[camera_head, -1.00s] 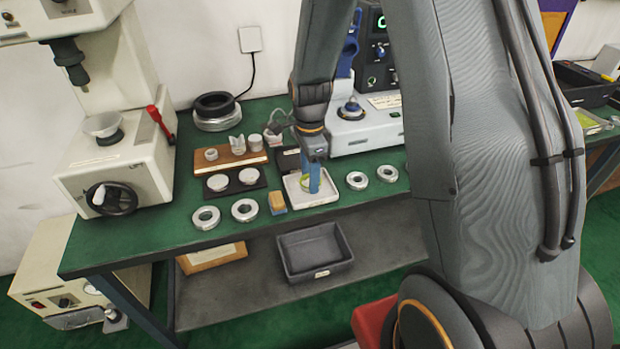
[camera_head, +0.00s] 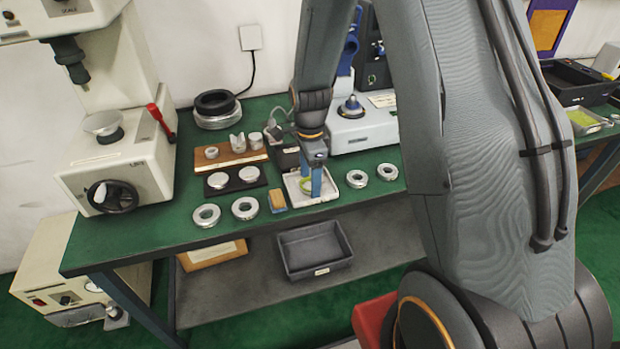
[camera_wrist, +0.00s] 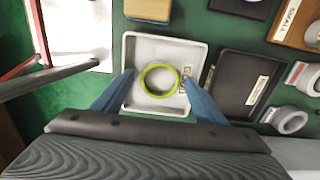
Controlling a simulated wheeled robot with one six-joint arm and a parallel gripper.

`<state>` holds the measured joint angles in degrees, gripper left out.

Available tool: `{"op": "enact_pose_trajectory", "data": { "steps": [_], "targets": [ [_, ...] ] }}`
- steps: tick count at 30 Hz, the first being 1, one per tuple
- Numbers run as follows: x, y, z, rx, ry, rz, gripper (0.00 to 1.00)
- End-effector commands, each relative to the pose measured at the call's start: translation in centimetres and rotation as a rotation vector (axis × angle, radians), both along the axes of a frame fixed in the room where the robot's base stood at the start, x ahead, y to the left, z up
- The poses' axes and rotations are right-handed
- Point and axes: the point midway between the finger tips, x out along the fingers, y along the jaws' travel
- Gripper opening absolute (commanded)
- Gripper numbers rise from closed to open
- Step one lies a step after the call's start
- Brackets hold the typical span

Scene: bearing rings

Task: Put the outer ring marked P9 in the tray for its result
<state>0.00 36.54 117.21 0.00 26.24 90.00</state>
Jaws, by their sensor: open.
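A yellow-green ring (camera_wrist: 158,64) lies flat inside a small white square tray (camera_wrist: 140,50). In the head view the ring (camera_head: 304,184) is partly hidden by my fingers, and the tray (camera_head: 335,193) stands near the table's front edge. No P9 mark is readable on the ring. My gripper (camera_wrist: 158,77) is open, with its blue fingers pointing down on the left and right of the ring, apart from it. In the head view my gripper (camera_head: 311,183) is over the tray.
Steel rings (camera_head: 207,215) lie left of the tray and others (camera_head: 387,172) right of it. A tan-topped block (camera_head: 277,200) is close on the left. A dark plate with discs (camera_head: 235,180) and a wooden rack (camera_head: 230,155) are behind. A grey bin (camera_head: 315,250) is on the lower shelf.

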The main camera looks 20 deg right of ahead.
Motion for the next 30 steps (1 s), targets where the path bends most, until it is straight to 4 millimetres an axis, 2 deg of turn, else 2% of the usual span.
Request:
{"op": "enact_pose_trajectory", "data": {
  "steps": [4, 8, 21, 25, 30],
  "targets": [
    [0.1, 0.0, 0.9, 0.000, -0.003, 0.000, 0.66],
    [0.2, 0.0, 2.6, 0.000, -0.005, 0.000, 0.66],
    [0.1, 0.0, 10.3, 0.000, -0.004, 0.000, 0.66],
    [0.1, 0.0, 11.6, 0.000, -0.002, 0.000, 0.66],
    [-0.6, 0.0, 12.2, 0.000, -0.002, 0.053, 0.66]
  ]
}}
